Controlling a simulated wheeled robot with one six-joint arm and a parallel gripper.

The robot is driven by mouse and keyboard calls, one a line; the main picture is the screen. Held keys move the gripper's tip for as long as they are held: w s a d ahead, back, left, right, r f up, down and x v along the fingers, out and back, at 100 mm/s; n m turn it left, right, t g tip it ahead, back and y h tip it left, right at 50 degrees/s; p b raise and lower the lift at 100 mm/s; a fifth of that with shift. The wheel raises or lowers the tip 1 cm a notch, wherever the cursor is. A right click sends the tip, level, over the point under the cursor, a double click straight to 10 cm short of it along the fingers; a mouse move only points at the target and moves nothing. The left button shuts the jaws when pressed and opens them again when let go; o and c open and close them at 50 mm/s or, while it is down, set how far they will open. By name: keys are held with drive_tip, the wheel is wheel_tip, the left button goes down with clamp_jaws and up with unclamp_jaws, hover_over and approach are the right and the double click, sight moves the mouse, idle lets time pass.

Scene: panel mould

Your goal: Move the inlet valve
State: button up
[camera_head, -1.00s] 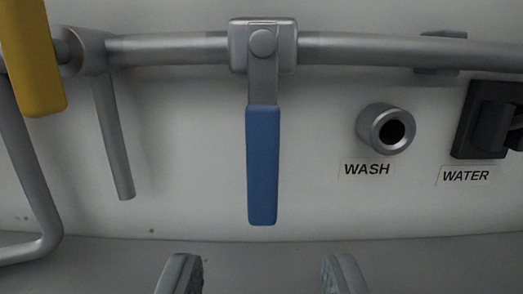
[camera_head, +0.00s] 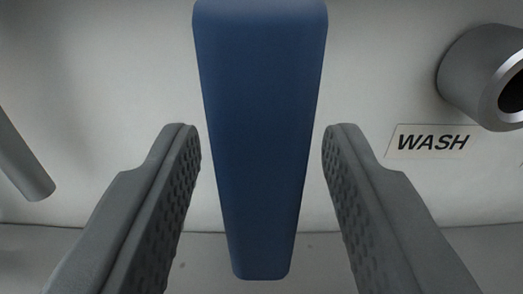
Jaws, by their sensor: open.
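The blue valve handle (camera_head: 261,130) hangs straight down in the middle of the view and looks large and close. My gripper (camera_head: 262,140) is open, with one finger to the left of the handle and one to the right. A gap shows between the handle and each finger, so neither appears to touch it. No label naming the inlet valve is visible.
A round metal port (camera_head: 485,75) sticks out of the pale panel at the upper right, above a WASH label (camera_head: 433,142). A grey pipe end (camera_head: 27,168) shows at the left edge. A grey surface runs along the bottom.

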clamp_jaws()
drive_tip(key=shift+d, duration=0.1)
drive_tip(key=d+r+n, duration=0.8)
drive_tip(key=n, duration=1)
drive_tip(key=shift+s+r, duration=0.15)
drive_tip(key=shift+r, duration=0.1)
drive_tip(key=shift+d, duration=0.1)
idle(0.5)
unclamp_jaws()
